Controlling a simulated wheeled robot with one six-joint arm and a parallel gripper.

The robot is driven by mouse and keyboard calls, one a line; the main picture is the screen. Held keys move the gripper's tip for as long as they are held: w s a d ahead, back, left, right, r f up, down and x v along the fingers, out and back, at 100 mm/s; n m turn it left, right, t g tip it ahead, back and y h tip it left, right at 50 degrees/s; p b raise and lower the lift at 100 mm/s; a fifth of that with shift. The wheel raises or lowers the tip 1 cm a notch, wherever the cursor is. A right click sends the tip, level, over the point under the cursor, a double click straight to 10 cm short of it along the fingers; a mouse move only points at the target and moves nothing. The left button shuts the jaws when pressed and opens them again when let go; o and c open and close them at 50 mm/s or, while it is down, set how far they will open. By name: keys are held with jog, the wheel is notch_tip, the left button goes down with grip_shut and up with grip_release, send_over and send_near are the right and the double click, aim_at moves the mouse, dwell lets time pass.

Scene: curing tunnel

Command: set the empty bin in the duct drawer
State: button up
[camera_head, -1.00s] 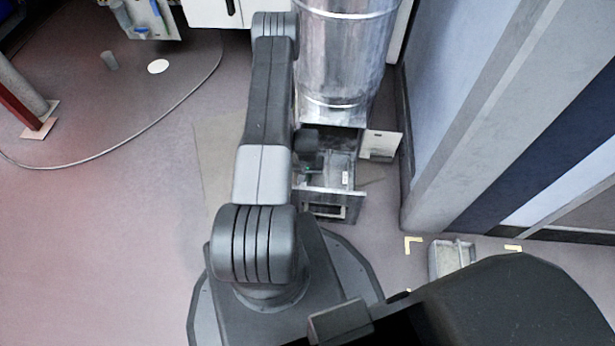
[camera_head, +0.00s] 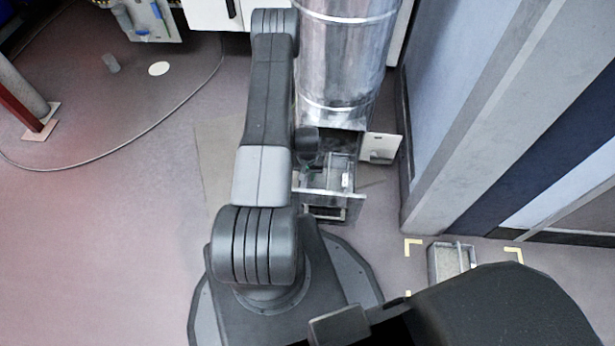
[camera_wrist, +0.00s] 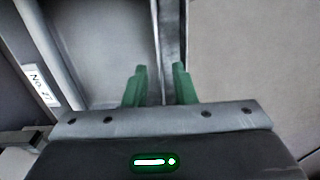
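The duct drawer (camera_head: 330,205) is pulled out at the foot of the metal duct. A pale grey open-topped bin (camera_head: 335,178) appears to sit inside it, low in the drawer, with no contents visible. In the wrist view, a smooth grey bare interior (camera_wrist: 110,45) lies beside a narrow upright wall edge, with a white number label (camera_wrist: 39,87) at left. My gripper (camera_wrist: 160,85) has its two green fingers apart over that wall edge, with no clear contact. In the head view, my arm partly hides the drawer's left side, and the fingertips cannot be made out.
Another grey bin (camera_head: 450,261) with grainy contents stands on the floor at right, inside yellow corner marks (camera_head: 413,247). The silver duct (camera_head: 345,60) rises behind the drawer. A pale open door panel (camera_head: 381,147) sticks out to its right.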

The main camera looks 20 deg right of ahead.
notch_tip(320, 180, up, 10)
jog(key=p, duration=0.2)
dwell(1.2)
